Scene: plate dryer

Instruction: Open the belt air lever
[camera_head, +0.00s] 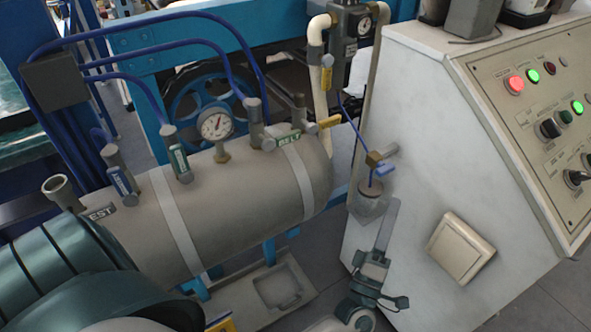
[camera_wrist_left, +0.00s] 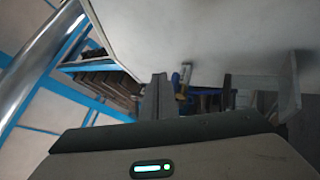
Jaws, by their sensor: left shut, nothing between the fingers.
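The green lever labelled BELT (camera_head: 289,138) is on top of the grey air tank (camera_head: 235,205), at a grey valve fitting (camera_head: 260,128). It points right, roughly along the tank. My left gripper (camera_head: 393,205) is low on the right in the head view, in front of the white cabinet, well to the right of and below the lever. Its fingers are shut and empty, pointing up. They also show in the left wrist view (camera_wrist_left: 157,98); I cannot make out the lever there. My right gripper is not in view.
Other labelled levers, green (camera_head: 179,161) and blue (camera_head: 119,182), stand left of a pressure gauge (camera_head: 216,124). A blue-handled valve (camera_head: 377,170) and the white cabinet (camera_head: 420,120) stand to the right.

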